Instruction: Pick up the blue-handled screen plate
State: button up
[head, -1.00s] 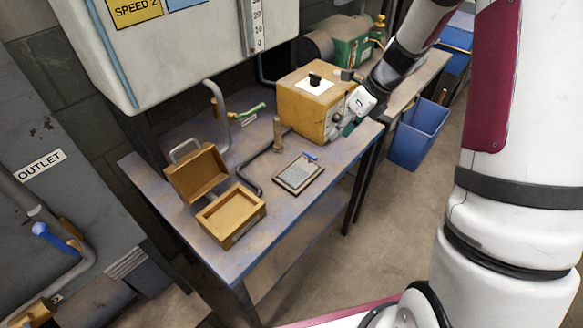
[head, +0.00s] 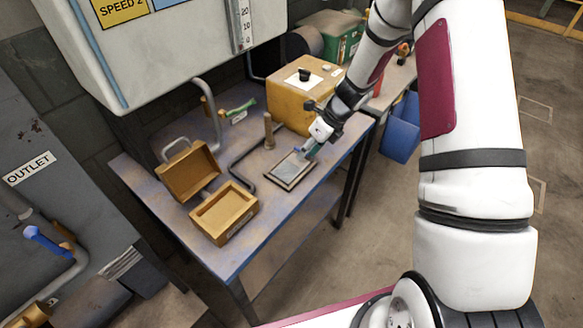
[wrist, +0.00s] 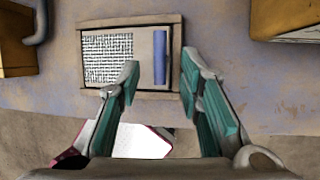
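The screen plate (head: 289,172) lies flat on the blue-grey table, in a tan frame-like border. In the wrist view the screen plate (wrist: 108,58) has a pale mesh panel with a blue handle (wrist: 161,57) along its right side. Nothing is held. I cannot tell the height left above the handle.
An open wooden box (head: 224,212) stands left of the plate, its lid tilted back. A yellow box with a black knob (head: 300,95) stands behind my gripper. An upright wooden peg (head: 268,131) and a bent dark pipe (head: 240,165) are near the plate. The table's front edge is close.

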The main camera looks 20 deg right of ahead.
jog(key=shift+f, duration=0.1)
grip_shut()
dwell(0.3)
